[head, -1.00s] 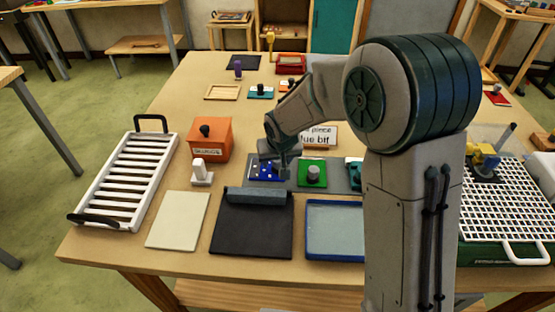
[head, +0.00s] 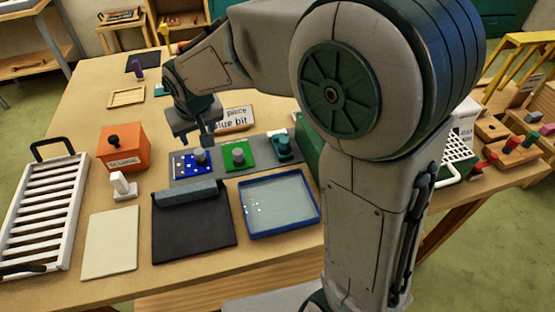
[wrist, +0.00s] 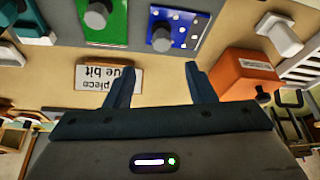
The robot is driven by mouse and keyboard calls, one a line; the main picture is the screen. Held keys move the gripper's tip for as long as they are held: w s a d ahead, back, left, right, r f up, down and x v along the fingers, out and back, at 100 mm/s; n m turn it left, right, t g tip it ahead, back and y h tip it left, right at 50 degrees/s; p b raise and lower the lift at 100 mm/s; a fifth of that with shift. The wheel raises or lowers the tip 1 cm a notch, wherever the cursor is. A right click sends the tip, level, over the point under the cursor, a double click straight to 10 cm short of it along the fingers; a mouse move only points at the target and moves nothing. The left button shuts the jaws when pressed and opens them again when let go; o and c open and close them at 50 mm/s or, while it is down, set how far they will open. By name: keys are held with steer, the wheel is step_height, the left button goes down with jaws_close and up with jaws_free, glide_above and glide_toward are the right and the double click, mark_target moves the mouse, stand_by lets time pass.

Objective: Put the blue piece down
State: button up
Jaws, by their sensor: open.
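The blue piece (head: 184,169) has white dots and a grey knob. It lies flat on the left part of a grey strip (head: 215,165), beside a green piece (head: 234,157) with a similar knob. My gripper (head: 205,140) is open and empty, a little above and behind the blue piece, apart from its knob. In the wrist view the blue piece (wrist: 190,22) shows at the top, beyond the open fingers (wrist: 158,80). Nothing is between the fingers. A sign reading "piece" and "blue bit" (head: 236,118) stands behind the strip.
An orange box (head: 122,147) and a white-handled block (head: 122,186) stand left of the strip. A black mat (head: 193,225), a cream board (head: 110,243) and a blue-rimmed tray (head: 281,234) lie in front. A white slatted rack (head: 40,215) is far left. A teal piece (head: 284,150) sits at the strip's right.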

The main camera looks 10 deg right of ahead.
steer(key=s+d+r+m+g+h, duration=0.1)
steer(key=s+d+m, duration=0.2)
steer(key=s+d, duration=1.7)
steer(key=shift+d+m, duration=0.3)
steer(key=shift+d, duration=0.25)
steer(key=shift+r, duration=0.1)
